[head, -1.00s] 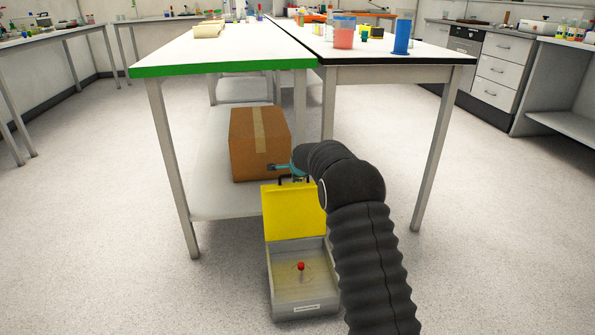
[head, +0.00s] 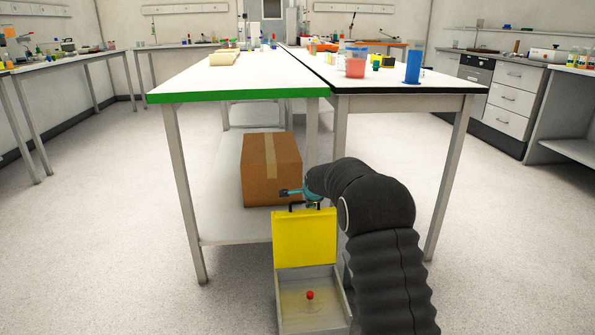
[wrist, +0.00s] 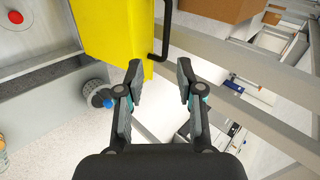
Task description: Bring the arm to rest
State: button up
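My gripper (wrist: 160,85) is open and empty in the wrist view, its two fingers apart. In the head view my gripper (head: 300,192) is small and partly hidden by my black sleeved arm (head: 375,210). It is just above the yellow lid (head: 305,240) of a grey box, near the lid's dark handle (head: 293,207). In the wrist view the yellow lid (wrist: 110,25) and its black handle (wrist: 163,40) lie just beyond the fingertips. I cannot tell whether a finger touches the lid.
The grey box (head: 345,300) stands open on the floor with a red knob (head: 310,295) inside. A cardboard box (head: 270,175) sits on the low shelf (head: 215,215) behind. White tables (head: 225,75) with a red container (head: 355,65) and blue cylinder (head: 412,67) stand above. Floor on the left is clear.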

jog(key=s+d+f+n+g, duration=0.1)
jog(key=s+f+n+g, duration=0.2)
jog(key=s, duration=0.4)
jog(key=s+f+n+g, duration=0.2)
jog(key=s+f+n, duration=0.2)
jog(key=s+n, duration=0.15)
jog(key=s+d+r+n, duration=0.2)
jog(key=s+r, duration=0.4)
jog(key=s, duration=0.9)
jog(key=s+d+r+n, duration=0.2)
jog(key=s+r, duration=0.4)
jog(key=s, duration=0.9)
jog(key=s+d+r+n+t, duration=0.1)
jog(key=s+r, duration=0.6)
jog(key=s, duration=0.9)
jog(key=shift+d+n+h, duration=0.3)
jog(key=shift+d+n, duration=0.3)
jog(key=shift+n, duration=0.75)
